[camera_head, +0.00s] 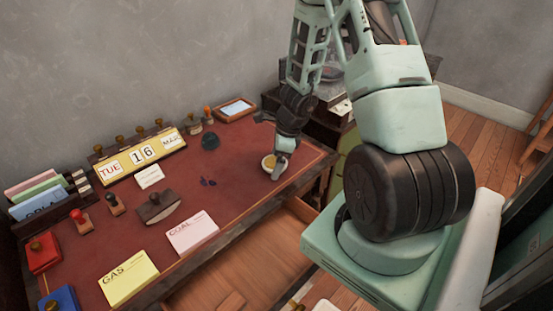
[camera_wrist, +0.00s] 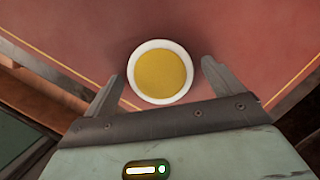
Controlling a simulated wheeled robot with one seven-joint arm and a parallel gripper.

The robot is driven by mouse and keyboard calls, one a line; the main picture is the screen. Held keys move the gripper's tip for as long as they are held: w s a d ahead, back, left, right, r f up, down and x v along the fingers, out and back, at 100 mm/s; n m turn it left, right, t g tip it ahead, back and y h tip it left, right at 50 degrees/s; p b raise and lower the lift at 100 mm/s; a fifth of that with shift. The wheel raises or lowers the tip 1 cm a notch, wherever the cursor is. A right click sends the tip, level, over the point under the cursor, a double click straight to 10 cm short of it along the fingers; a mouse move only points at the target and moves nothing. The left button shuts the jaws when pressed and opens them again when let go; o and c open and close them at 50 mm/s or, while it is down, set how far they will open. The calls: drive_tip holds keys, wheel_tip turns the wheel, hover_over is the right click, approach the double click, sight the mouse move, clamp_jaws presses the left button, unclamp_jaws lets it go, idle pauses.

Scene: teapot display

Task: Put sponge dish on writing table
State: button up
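The sponge dish (camera_wrist: 160,44) is a round white dish with a yellow sponge (camera_wrist: 160,74) in it. In the head view the dish (camera_head: 266,164) appears to rest on the red top of the writing table (camera_head: 235,175), near its right end. My gripper (camera_head: 279,170) is low over the table at the dish and hides part of it. In the wrist view the two fingers of my gripper (camera_wrist: 162,70) are spread, one on each side of the dish, with a gap at both sides.
An open wooden drawer (camera_head: 235,265) juts from the table's front. A calendar (camera_head: 140,153), stamps, a dark blotter (camera_head: 158,207) and cards fill the left part. A small framed tray (camera_head: 236,109) lies at the back. Bare red surface surrounds the dish.

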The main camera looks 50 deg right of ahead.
sight(287, 163)
drive_tip(key=shift+r, duration=0.1)
drive_tip(key=shift+r+p, duration=0.3)
drive_tip(key=shift+p, duration=0.05)
drive_tip(key=p+v, duration=0.4)
drive_tip(key=v, duration=0.8)
drive_tip(key=s+a+r+n+g+y, duration=0.1)
drive_tip(key=a+r+n, duration=0.3)
drive_tip(key=a+n, duration=0.7)
drive_tip(key=a+r+n+g, duration=0.1)
drive_tip(key=a+r+n, duration=0.4)
drive_tip(key=a, duration=0.9)
drive_tip(key=s+a+r+n+h, duration=0.2)
drive_tip(key=s+a+r+n, duration=0.2)
drive_tip(key=s+a+n, duration=0.7)
drive_tip(key=s+n, duration=0.4)
drive_tip(key=n, duration=0.4)
drive_tip(key=shift+a+h, duration=0.3)
drive_tip(key=shift+s, duration=0.1)
